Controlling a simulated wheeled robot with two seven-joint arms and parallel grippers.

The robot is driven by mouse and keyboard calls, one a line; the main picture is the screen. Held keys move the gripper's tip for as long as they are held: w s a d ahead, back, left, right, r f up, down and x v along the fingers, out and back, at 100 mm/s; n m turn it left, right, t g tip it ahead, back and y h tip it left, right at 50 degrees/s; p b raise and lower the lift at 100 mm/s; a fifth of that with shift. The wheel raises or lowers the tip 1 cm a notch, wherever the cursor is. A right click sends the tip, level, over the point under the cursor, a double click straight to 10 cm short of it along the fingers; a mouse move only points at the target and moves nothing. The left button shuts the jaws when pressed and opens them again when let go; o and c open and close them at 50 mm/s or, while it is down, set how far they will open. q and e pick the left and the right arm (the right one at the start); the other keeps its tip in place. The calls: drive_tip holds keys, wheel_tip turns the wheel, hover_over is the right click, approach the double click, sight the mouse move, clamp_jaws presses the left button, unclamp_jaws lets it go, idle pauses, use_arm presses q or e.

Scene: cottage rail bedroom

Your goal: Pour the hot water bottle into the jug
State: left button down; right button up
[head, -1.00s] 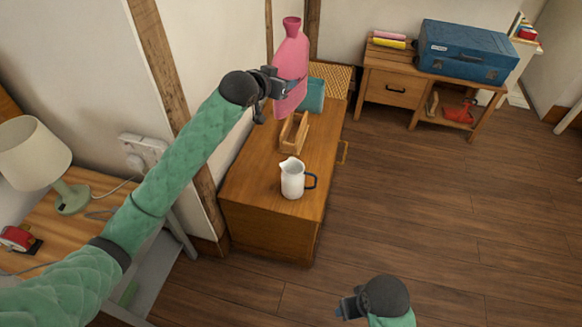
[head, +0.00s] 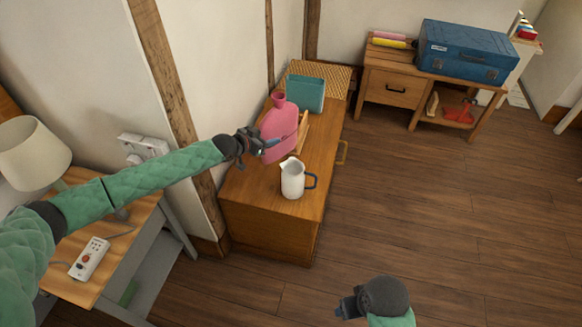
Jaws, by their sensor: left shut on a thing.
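The pink hot water bottle (head: 277,133) is upright, tilted slightly, with its neck up, over the wooden cabinet. My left gripper (head: 268,146) is shut on its left side. The white jug (head: 292,180) with a blue handle stands upright on the cabinet top, just in front of the bottle, its handle to the right. Whether the bottle's base touches the cabinet I cannot tell. My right gripper (head: 345,305) is low at the bottom of the view, away from the cabinet; its jaw opening is not clear.
A wooden rack (head: 302,135) stands on the cabinet (head: 318,165), partly behind the bottle. A teal box (head: 306,93) is farther back. The floor to the right is clear.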

use_arm(q)
drive_tip(key=shift+a+f, duration=0.45)
drive_tip(key=shift+f, duration=0.75)
drive_tip(key=shift+a+f, duration=0.5)
drive_tip(key=shift+f, duration=0.7)
drive_tip(key=shift+a+f, duration=0.45)
drive_tip(key=shift+f, duration=0.75)
drive_tip(key=shift+s+f, duration=0.1)
